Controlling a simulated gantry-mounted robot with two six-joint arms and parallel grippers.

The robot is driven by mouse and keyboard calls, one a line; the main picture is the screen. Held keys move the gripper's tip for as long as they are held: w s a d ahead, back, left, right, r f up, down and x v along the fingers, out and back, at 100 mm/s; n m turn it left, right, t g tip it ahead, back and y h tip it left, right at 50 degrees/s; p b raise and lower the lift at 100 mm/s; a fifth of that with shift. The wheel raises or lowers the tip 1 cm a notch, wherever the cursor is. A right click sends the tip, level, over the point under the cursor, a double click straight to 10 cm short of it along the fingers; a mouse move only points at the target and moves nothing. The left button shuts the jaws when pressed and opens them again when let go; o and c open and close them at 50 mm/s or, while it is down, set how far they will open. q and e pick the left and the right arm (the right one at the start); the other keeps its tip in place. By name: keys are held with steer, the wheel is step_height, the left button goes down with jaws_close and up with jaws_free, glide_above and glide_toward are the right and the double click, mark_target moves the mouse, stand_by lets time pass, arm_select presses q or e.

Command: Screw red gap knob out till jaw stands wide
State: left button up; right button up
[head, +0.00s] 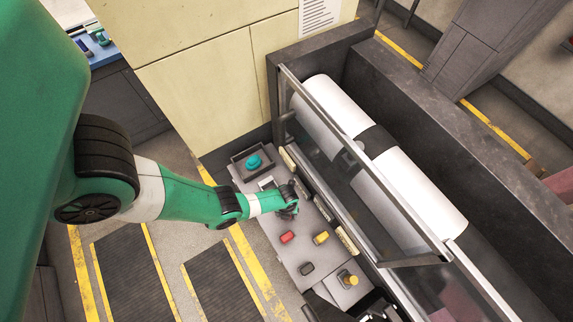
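The red knob (288,237) is small and sits on the grey control panel (291,256). My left gripper (290,203) is over the panel, just above the red knob in the picture and apart from it. Its fingers are small and dark, and I cannot tell whether they are open. Dark parts at the bottom edge (345,309) look like my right gripper, mostly cut off, so its fingers cannot be made out. I cannot make out a jaw or its gap clearly.
Yellow knobs (321,238) and a dark knob (306,268) sit near the red one. A teal knob (254,161) sits in a dark square surround. A framed clear guard (365,175) stands along the panel before large white rolls (425,197).

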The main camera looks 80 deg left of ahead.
arm_select(q)
steer(key=shift+r+p, duration=2.5)
steer(key=shift+r, duration=0.1)
steer(key=shift+f, duration=0.1)
